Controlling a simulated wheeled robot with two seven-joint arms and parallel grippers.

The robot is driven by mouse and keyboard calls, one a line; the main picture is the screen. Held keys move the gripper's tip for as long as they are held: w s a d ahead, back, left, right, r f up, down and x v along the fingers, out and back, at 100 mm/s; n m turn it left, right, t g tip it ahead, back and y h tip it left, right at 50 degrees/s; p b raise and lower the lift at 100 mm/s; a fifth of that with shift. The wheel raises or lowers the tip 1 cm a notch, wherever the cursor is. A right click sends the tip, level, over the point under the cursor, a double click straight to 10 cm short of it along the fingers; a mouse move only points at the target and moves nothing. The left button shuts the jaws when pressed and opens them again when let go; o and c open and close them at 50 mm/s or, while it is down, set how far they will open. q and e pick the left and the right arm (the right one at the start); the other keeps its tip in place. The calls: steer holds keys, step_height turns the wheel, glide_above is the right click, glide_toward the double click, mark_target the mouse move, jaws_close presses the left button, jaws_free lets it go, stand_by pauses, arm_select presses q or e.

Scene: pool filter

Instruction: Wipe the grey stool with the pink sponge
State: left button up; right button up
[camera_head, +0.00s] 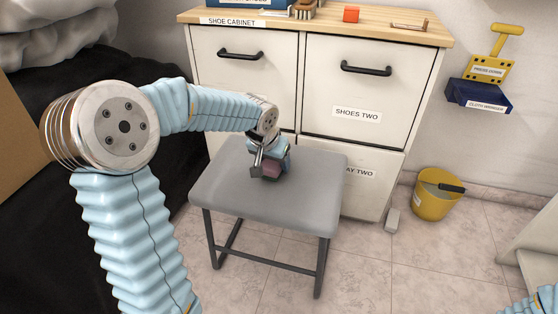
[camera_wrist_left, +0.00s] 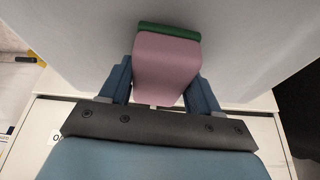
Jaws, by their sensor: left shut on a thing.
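The grey stool (camera_head: 245,203) stands in front of the white cabinet, and its seat looks bare apart from what my gripper holds. My left gripper (camera_head: 265,170) is over the back middle part of the seat. It is shut on the pink sponge (camera_head: 271,169), which is low at the seat; I cannot tell whether it touches. In the left wrist view the pink sponge (camera_wrist_left: 166,66) with a green far edge sits between the two blue fingers of my left gripper (camera_wrist_left: 163,85), over the grey seat (camera_wrist_left: 255,45). My right gripper is not in view.
The white shoe cabinet (camera_head: 270,83) stands right behind the stool. A yellow bucket (camera_head: 434,203) stands on the floor to the right, below a blue cloth wringer (camera_head: 478,97). A black-covered heap (camera_head: 50,130) fills the left side.

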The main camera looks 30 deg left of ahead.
arm_select(q)
steer(key=shift+f+b, duration=0.7)
steer(key=shift+f, duration=0.05)
steer(key=o, duration=1.1)
steer(key=c, duration=0.3)
steer(key=shift+c, duration=0.2)
steer(key=shift+r, duration=0.2)
steer(key=shift+r+p, duration=0.45)
steer(key=shift+r, duration=0.05)
steer(key=shift+c, duration=0.2)
steer(key=c, duration=0.8)
